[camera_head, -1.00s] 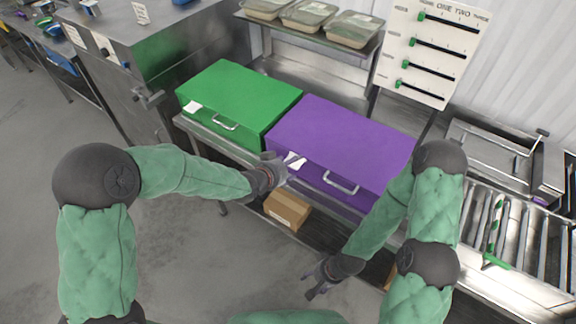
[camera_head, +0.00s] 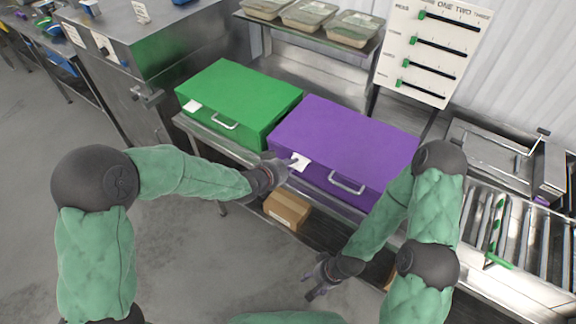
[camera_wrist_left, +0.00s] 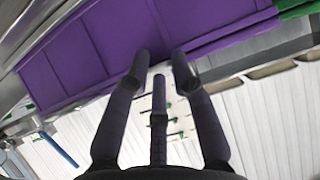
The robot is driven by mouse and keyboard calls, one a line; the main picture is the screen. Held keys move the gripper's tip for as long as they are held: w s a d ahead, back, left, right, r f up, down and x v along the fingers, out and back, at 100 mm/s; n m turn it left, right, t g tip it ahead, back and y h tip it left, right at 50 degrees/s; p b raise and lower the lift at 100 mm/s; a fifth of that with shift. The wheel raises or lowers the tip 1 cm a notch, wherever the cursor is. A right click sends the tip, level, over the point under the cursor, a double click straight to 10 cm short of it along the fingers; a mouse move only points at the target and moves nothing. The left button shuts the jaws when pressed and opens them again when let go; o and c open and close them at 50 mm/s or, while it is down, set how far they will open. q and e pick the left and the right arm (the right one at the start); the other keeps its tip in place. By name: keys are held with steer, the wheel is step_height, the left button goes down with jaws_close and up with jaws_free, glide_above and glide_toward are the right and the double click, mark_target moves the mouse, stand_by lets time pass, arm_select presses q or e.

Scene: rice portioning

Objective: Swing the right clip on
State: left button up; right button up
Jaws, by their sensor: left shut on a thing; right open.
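A purple box (camera_head: 345,135) with a silver front handle (camera_head: 347,184) stands on the steel bench, right of a green box. A white tag (camera_head: 300,162) is on its front left. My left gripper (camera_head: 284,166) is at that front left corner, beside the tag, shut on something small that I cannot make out. The left wrist view shows the purple box (camera_wrist_left: 95,45) at its fingertips (camera_wrist_left: 160,72). I cannot tell any clip apart in these views. My right gripper (camera_head: 311,288) is open and empty, low in front of the bench.
The green box (camera_head: 240,100) stands close on the left. A cardboard box (camera_head: 287,210) is under the bench. A roller conveyor (camera_head: 515,235) is at the right. Trays (camera_head: 308,14) sit on a shelf behind, beside a slider board (camera_head: 435,50).

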arm_select(q)
steer(key=shift+o, duration=0.6)
steer(key=shift+d+f+b, duration=0.25)
steer(key=shift+f+b, duration=0.4)
steer(key=shift+f, duration=0.3)
steer(key=shift+b+x, duration=0.95)
steer(key=shift+x, duration=0.2)
steer(key=shift+c, duration=1.1)
steer(key=shift+a+r, duration=0.1)
steer(key=shift+w+d+r+b, duration=0.1)
steer(key=shift+w+d+b, duration=0.15)
steer(key=shift+b, duration=0.1)
steer(key=shift+a+r, duration=0.1)
steer(key=o, duration=1.3)
steer(key=shift+w, duration=0.3)
